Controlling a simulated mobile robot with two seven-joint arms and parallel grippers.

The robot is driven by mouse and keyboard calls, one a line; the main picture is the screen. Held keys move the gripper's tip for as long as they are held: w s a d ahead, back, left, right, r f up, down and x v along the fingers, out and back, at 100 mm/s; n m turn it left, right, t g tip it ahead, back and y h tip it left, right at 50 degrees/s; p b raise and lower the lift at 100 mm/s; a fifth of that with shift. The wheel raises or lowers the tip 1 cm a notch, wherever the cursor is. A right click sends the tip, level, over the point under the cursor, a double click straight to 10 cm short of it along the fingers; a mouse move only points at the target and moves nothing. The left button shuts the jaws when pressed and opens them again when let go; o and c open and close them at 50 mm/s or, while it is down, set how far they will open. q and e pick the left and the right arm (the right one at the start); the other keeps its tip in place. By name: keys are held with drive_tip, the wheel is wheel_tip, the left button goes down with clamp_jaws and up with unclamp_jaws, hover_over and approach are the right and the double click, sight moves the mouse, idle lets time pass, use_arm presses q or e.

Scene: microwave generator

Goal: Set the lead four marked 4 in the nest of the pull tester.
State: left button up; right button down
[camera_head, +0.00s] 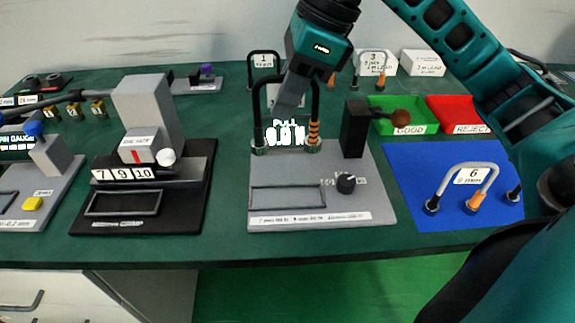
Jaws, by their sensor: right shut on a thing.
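The pull tester (375,205) is a grey plate with a lit pull readout (286,133), a dark knob (346,183) and a black block with a brown-ball lever (400,116). My right gripper (287,103) comes down from the top and is shut on the top of a black arched lead (315,100). The lead stands upright over the back left of the tester, one leg on each side of the readout, with orange bands low on its right leg. Its feet appear at the plate's back; I cannot tell if they are seated. Its number is hidden. My left gripper is out of view.
A white lead marked 6 (485,166) stands on a blue mat (410,175). Leads marked 1 (263,53) and 3 (372,54) stand behind. Green GOOD (428,112) and red REJECT (445,108) trays are right. A hipot-like station (145,100) stands left.

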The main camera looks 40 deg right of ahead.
wheel_tip(320, 180, down, 11)
drive_tip(key=shift+f+b, duration=0.2)
drive_tip(key=shift+b, duration=0.75)
drive_tip(key=shift+f, duration=0.2)
drive_tip(key=c, duration=1.1)
unclamp_jaws()
drive_tip(key=shift+r, duration=0.1)
